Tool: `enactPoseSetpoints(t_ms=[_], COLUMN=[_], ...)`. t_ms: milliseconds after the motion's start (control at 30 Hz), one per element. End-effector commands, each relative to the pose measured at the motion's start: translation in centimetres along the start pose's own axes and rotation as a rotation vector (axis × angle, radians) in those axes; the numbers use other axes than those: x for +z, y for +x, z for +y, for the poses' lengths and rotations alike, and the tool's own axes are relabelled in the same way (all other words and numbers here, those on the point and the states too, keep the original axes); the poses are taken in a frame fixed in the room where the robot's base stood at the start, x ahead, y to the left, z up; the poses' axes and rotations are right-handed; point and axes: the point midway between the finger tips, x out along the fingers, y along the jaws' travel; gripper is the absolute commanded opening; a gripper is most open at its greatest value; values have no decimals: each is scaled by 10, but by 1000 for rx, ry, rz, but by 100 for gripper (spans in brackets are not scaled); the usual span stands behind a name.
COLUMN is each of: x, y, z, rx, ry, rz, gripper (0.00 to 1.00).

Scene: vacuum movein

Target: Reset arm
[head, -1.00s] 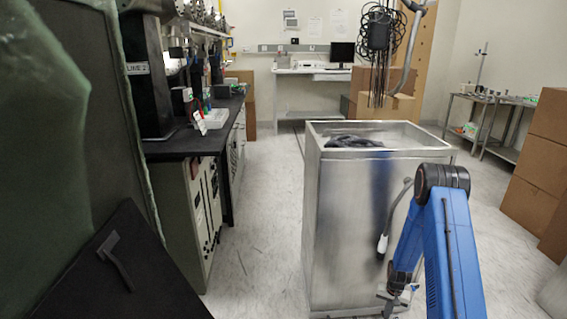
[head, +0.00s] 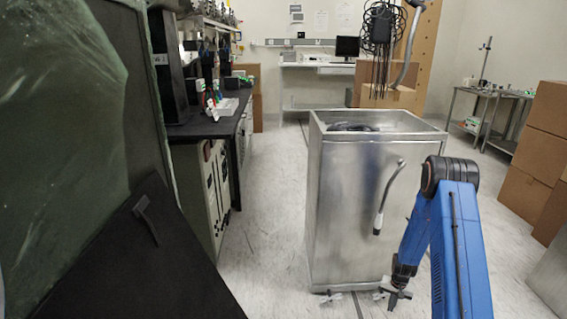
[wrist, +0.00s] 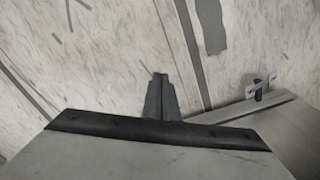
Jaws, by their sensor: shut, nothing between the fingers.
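My gripper (head: 398,292) hangs at the end of my blue arm at the lower right of the head view, pointing down near the floor. It is just in front of the lower right part of the metal bin (head: 345,215). In the wrist view my gripper (wrist: 159,78) shows its two dark fingers together, shut and empty, over the pale streaked floor. Whether it touches the bin cannot be told.
The bin has a curved handle (head: 390,195) on its front and dark contents inside. A black bench (head: 205,127) stands left, and cardboard boxes (head: 535,150) are stacked right. Dark panels fill the near left. Floor between bench and bin is clear.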

Motion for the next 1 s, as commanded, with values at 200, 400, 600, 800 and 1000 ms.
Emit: enactPoseSetpoints(t_ms=[200, 400, 600, 800, 1000], x=[-2, -2, -1, 9, 26], y=[-24, -56, -106, -175, -242], z=[-5, -11, -20, -32, -41], rx=[-2, -5, -9, -15, -22], ry=[-11, -27, -51, -85, -121], rz=[10, 23, 44, 74, 103], gripper=[0, 0, 0, 0, 0])
